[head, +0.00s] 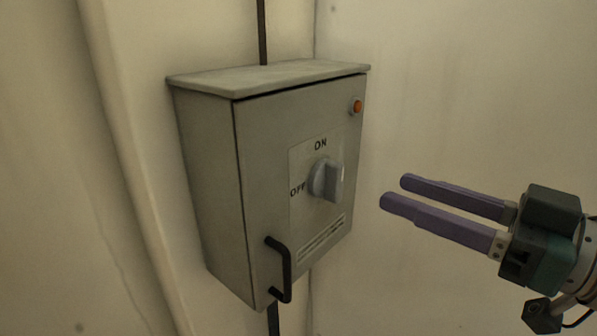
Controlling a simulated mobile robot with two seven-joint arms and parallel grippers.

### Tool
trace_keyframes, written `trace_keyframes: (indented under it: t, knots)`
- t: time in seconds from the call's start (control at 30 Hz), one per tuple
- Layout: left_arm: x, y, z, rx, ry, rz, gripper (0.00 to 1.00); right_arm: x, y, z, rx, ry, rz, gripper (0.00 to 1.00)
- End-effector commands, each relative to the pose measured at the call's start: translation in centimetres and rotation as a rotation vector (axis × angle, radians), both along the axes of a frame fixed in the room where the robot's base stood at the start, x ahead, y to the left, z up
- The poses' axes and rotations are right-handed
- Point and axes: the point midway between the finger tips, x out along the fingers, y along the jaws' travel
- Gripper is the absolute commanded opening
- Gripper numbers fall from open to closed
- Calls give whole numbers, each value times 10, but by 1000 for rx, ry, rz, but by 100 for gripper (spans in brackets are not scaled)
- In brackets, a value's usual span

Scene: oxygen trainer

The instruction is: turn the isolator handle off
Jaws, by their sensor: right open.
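The isolator handle (326,181) is a pale grey rotary knob on the front of a grey wall box (205,175). Its raised grip stands roughly upright, in line with the ON mark above it; the OFF mark is to its left. My right gripper (394,193) is to the right of the handle, apart from it. Its two purple fingers point left toward the box, spread with an empty gap between them. My left gripper is not in view.
A black pull handle (279,269) sticks out from the lower left of the box's front. An orange lamp (357,106) sits at its upper right. A dark conduit (262,32) runs above the box. The wall at right is bare.

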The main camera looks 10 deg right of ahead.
Motion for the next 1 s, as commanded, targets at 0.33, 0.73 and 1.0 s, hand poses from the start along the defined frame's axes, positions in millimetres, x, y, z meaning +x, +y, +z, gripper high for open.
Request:
trace_keyframes:
  t: [0.33,0.73,1.0]
  knots:
    - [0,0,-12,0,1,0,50,46,36,-1,1,-3,-1,48]
    - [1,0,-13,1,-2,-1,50,58,46,0,-1,1,-2,48]
    - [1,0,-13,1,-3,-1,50,58,45,0,-1,1,-2,26]
